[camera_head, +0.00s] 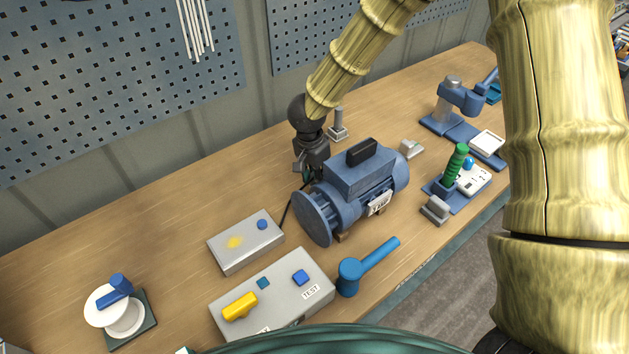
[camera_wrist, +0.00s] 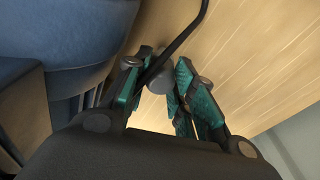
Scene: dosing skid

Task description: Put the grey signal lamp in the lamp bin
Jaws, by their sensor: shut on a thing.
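My gripper (camera_head: 308,172) is behind the blue motor, low over the bench and partly hidden by the motor's body. In the wrist view my gripper (camera_wrist: 163,88) has its teal fingers closed around a small grey rounded thing, which looks like the grey signal lamp (camera_wrist: 158,80). Only part of the lamp shows between the fingers. A dark cable passes close in front of it, and I cannot tell whether they touch. In the head view the lamp is hidden. I cannot make out a lamp bin in either view.
The blue motor (camera_head: 345,195) stands right beside my gripper; a grey post on a base (camera_head: 338,132) is close behind. A grey box (camera_head: 246,248) and a test box (camera_head: 272,300) are in front, with a blue hammer-like tool (camera_head: 365,267). The bench's left is largely clear.

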